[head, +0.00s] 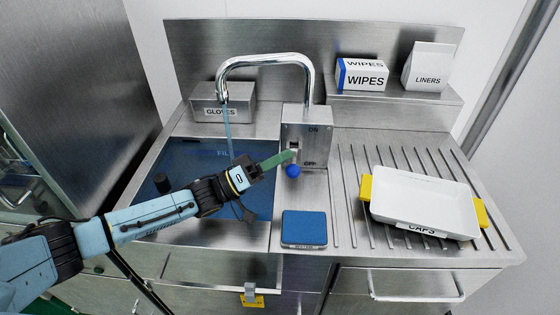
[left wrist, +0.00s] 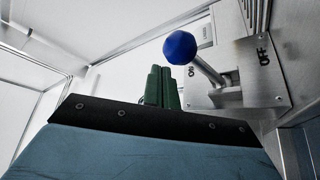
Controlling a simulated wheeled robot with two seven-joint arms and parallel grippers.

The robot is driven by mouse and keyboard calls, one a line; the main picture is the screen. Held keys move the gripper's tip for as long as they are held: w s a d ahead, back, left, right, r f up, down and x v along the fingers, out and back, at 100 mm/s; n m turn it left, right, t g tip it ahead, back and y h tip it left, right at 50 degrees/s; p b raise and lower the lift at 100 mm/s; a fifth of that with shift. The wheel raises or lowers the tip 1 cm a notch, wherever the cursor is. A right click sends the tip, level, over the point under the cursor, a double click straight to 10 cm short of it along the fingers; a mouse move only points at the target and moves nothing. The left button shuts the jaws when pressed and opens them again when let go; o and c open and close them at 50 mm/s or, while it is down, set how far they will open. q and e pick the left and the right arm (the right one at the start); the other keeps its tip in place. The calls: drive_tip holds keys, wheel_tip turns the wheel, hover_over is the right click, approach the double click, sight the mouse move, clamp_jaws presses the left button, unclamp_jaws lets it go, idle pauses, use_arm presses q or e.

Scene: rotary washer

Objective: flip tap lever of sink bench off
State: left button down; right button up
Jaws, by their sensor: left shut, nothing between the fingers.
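In the left wrist view the blue ball (left wrist: 180,47) is just above and right of my fingertips, and the rod runs back to the plate between the labels. A bluish stream (head: 228,130) falls from the chrome tap (head: 262,61) into the sink. My left gripper (head: 292,154), with green fingers (left wrist: 163,86), is shut and empty close beside the lever. Contact cannot be told. My right gripper is not in view.
The blue sink basin (head: 257,200) lies under my left arm. A blue sponge-like block (head: 303,228) sits in front of the lever. A white CAPS tray (head: 425,200) is on the ribbed drainboard at right. A GLOVES box (head: 235,104), WIPES box (head: 362,75) and LINERS box (head: 428,66) stand behind.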

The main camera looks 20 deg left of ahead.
use_arm(q)
wheel_tip(320, 180, up, 9)
drive_tip(key=p, duration=0.1)
drive_tip(key=shift+f, duration=0.15)
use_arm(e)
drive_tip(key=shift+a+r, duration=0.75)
